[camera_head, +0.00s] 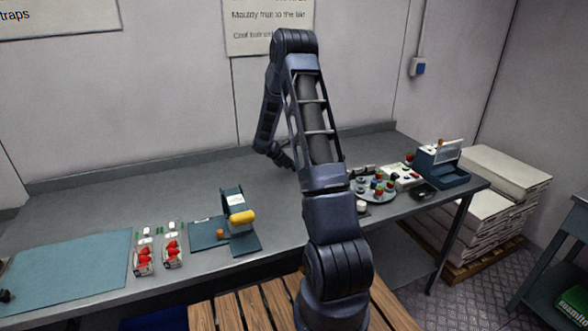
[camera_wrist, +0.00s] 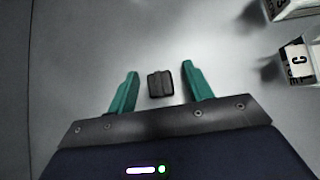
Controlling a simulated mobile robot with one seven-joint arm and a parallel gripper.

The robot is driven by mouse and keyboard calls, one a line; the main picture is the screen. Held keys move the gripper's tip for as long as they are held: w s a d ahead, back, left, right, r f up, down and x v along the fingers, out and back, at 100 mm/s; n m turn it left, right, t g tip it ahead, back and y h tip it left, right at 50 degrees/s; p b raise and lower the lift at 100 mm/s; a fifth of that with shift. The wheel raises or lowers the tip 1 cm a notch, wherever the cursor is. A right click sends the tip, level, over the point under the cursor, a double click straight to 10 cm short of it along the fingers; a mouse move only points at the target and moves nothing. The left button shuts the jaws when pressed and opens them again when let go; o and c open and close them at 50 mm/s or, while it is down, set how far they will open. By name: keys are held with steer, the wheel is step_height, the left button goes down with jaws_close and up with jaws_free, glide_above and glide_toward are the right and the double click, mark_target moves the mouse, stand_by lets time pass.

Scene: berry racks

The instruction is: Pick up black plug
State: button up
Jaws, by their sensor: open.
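In the wrist view a small black block, which looks like the black plug (camera_wrist: 160,84), lies on the grey surface. My gripper (camera_wrist: 161,77) is open, with one green finger on each side of the black plug. I cannot tell how far above the table the fingertips are. In the head view my gripper (camera_head: 285,160) is low over the middle rear of the table, partly hidden by my arm. The plug cannot be made out there.
In the head view a round tray (camera_head: 371,197) with coloured items and a blue box (camera_head: 450,177) stand on the table's right. Strawberry punnets (camera_head: 143,262) stand front left. The table's rear left is clear.

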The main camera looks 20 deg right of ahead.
steer(key=c, duration=1)
steer(key=shift+r, duration=0.15)
steer(key=shift+c, duration=0.2)
step_height(320, 180, up, 20)
steer(key=shift+a+f, duration=0.1)
